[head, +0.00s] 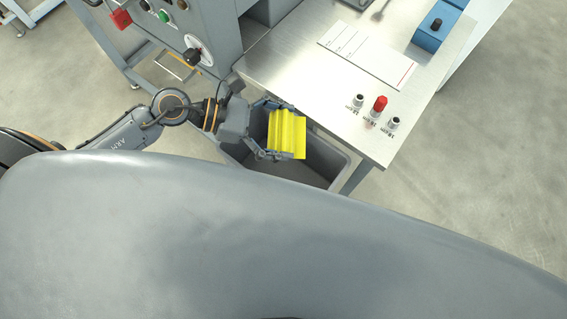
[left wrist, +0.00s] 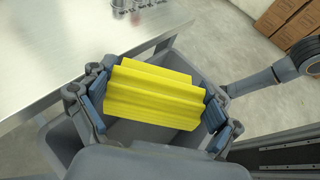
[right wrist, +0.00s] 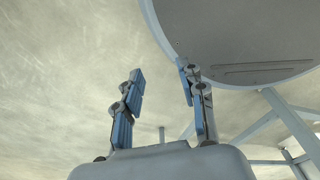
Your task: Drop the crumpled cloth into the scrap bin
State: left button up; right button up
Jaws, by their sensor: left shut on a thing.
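The yellow crumpled cloth (head: 287,134) has ridged folds. My left gripper (head: 279,133) is shut on it and holds it over the grey scrap bin (head: 325,160). In the left wrist view the cloth (left wrist: 155,96) spans between the two blue-padded fingers (left wrist: 158,110), with the bin (left wrist: 62,140) open below it. My own body hides the near part of the bin in the head view. My right gripper (right wrist: 160,98) shows only in the right wrist view; its fingers are apart with nothing between them.
A steel table (head: 290,65) stands beside the bin, its edge close to the cloth. It bears a white card (head: 367,55), a red-capped item (head: 379,104) and small metal pieces. A grey machine cabinet (head: 205,20) stands at the back left. Cardboard boxes (left wrist: 290,20) show in the left wrist view.

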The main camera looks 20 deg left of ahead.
pick_arm(q)
jog(key=o, duration=0.7)
jog(key=shift+f, duration=0.1)
jog(key=v, duration=1.2)
jog(key=shift+w, duration=0.1)
